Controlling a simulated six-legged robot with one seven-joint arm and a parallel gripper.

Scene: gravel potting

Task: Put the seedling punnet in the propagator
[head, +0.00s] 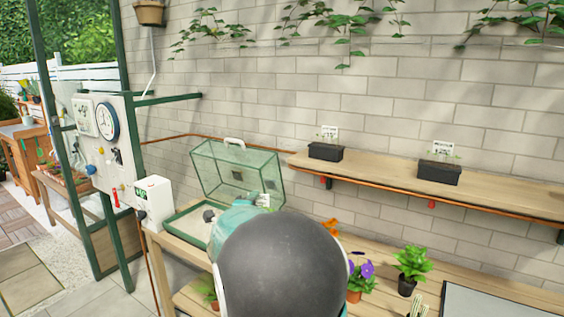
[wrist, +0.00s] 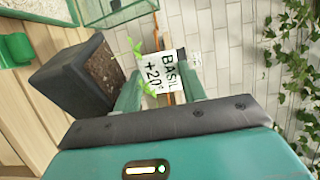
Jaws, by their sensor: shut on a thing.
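The seedling punnet (wrist: 76,73) is a black tub of soil with small green seedlings, at the left of the wrist view. Its white card (wrist: 162,72) reads "BASIL +20°" and shows between the fingers of my gripper (wrist: 160,88). My gripper is shut on the punnet; the exact contact is unclear. In the head view my dark round arm link hides most of the gripper. The propagator has a clear, green-framed lid (head: 237,170), raised at the back, and a pale-floored, green-rimmed base (head: 181,213). Its base edge also shows in the wrist view (wrist: 72,12).
A wall shelf (head: 500,193) holds two black punnets with cards, left (head: 326,151) and right (head: 438,173). A white control box (head: 153,200) stands left of the propagator. Potted flowers (head: 358,280) and a leafy plant (head: 411,265) stand at the right. A small dark object (head: 208,215) shows at the propagator base.

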